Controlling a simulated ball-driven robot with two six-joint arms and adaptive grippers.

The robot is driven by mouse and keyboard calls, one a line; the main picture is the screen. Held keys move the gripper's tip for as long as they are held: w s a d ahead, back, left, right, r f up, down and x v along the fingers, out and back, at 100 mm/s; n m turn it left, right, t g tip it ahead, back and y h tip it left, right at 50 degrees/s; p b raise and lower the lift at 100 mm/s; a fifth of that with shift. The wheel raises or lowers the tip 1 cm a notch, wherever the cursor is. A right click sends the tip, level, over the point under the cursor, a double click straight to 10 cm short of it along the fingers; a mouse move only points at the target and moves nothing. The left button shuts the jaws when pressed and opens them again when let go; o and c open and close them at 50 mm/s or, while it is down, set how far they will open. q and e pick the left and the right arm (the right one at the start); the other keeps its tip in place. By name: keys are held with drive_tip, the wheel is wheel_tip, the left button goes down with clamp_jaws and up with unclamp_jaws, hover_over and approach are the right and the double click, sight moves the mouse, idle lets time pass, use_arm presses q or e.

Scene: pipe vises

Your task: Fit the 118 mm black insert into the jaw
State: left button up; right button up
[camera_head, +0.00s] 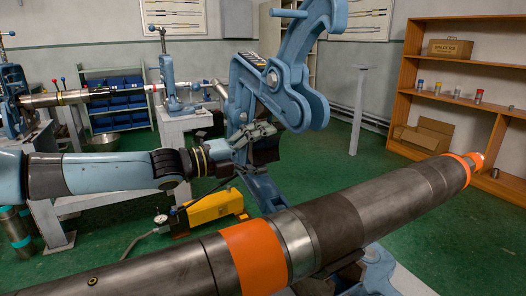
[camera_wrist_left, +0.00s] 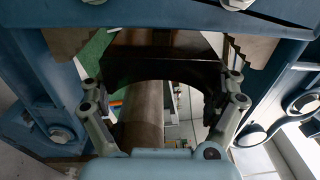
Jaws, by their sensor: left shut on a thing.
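The black insert (camera_wrist_left: 160,62) is a dark arch-shaped piece in the left wrist view. In the head view it is a small dark block (camera_head: 266,150), partly covered by the fingers. My left gripper (camera_head: 246,138) is shut on it; in the left wrist view my left gripper's fingers (camera_wrist_left: 163,88) sit at its two sides. The blue vise (camera_head: 243,90) stands open around the insert, its stepped jaw edges (camera_wrist_left: 254,50) showing to both sides in the left wrist view. I cannot tell whether the insert touches the jaw. My right gripper is not in view.
A long steel pipe (camera_head: 345,222) with orange bands crosses the front. Another vise (camera_head: 10,92) holds a pipe at the left. A wooden shelf (camera_head: 399,92) stands at the right, with open floor before it.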

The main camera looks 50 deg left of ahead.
sight(252, 146)
use_arm(q)
drive_tip(key=shift+w+a+r, duration=0.15)
drive_tip(key=shift+a, duration=0.25)
drive_tip(key=shift+w+a+r, duration=0.1)
drive_tip(key=shift+a, duration=0.3)
drive_tip(key=o, duration=1)
drive_tip(key=shift+c, duration=0.2)
drive_tip(key=shift+v, duration=3.8)
drive_tip(key=shift+r, duration=0.1)
